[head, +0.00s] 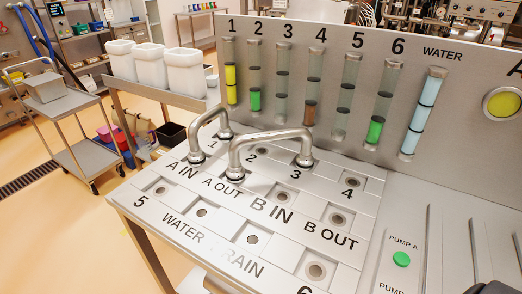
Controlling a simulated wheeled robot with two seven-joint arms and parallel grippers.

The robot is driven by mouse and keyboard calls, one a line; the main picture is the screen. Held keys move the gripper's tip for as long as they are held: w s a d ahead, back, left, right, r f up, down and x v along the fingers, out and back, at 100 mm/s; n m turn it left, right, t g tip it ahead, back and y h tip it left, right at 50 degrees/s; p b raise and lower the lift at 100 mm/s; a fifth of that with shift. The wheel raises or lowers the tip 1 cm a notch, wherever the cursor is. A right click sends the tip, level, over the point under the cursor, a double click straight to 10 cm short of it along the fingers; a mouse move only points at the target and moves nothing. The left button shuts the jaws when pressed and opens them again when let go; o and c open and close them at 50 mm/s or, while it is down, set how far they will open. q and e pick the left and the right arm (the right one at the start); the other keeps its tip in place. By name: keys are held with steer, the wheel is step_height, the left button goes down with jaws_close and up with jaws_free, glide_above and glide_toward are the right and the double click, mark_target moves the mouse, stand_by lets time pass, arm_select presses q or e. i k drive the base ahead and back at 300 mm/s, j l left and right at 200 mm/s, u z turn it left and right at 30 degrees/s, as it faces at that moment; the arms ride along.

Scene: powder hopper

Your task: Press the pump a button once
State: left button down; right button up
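The green pump A button (401,259) sits on a pale strip at the lower right of the metal panel, under its "PUMP A" label. A second "PUMP" label below it is cut off by the bottom edge. A dark shape (490,288) at the bottom right edge may be part of my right gripper; its fingers cannot be made out. Nothing covers the button. My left gripper is not seen.
Two bent metal pipes (271,139) rise from ports on the sloped panel (220,215). Behind stands an upright board (290,40) with several coloured tubes and a water tube (424,112). White bins (150,66) and a cart (75,130) stand at the left.

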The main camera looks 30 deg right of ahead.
mark_target(400, 259)
steer(key=z, duration=2.4)
